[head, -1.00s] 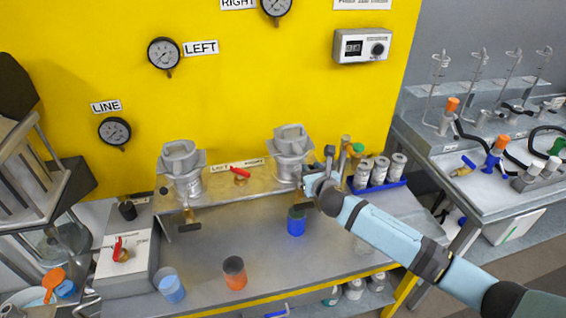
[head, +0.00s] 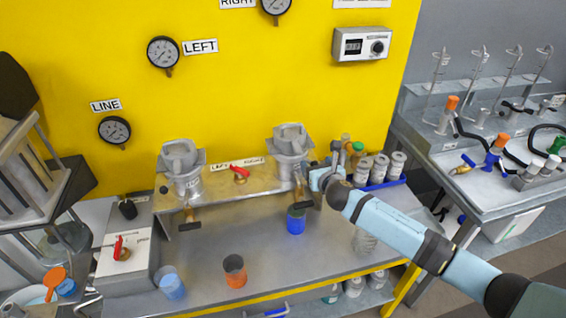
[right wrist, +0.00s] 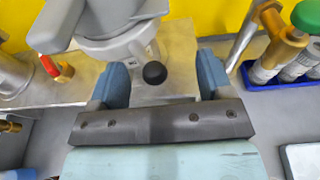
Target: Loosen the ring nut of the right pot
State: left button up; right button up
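The right pot (head: 290,145) is a grey metal vessel with a wide flanged top, on the raised metal shelf in front of the yellow panel. In the right wrist view the pot (right wrist: 105,45) fills the upper left, with its round collar in the middle. A black ball knob (right wrist: 155,73) sticks out beside the collar. My right gripper (right wrist: 161,64) is open, with one blue finger on each side of the knob and visible gaps to it. In the head view my right gripper (head: 314,180) is just right of the pot. My left gripper is out of view.
The left pot (head: 183,165) stands on the same shelf (head: 215,184), with a red-handled valve (head: 240,173) between the pots. Lidded jars (head: 380,168) stand close to the right. A blue cup (head: 296,220) and an orange cup (head: 235,272) are on the bench.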

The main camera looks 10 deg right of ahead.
jog(key=o, duration=0.3)
jog(key=shift+o, duration=0.2)
jog(key=shift+s+a, duration=0.1)
jog(key=p+v, duration=0.4)
jog(key=v, duration=0.3)
dwell(0.4)
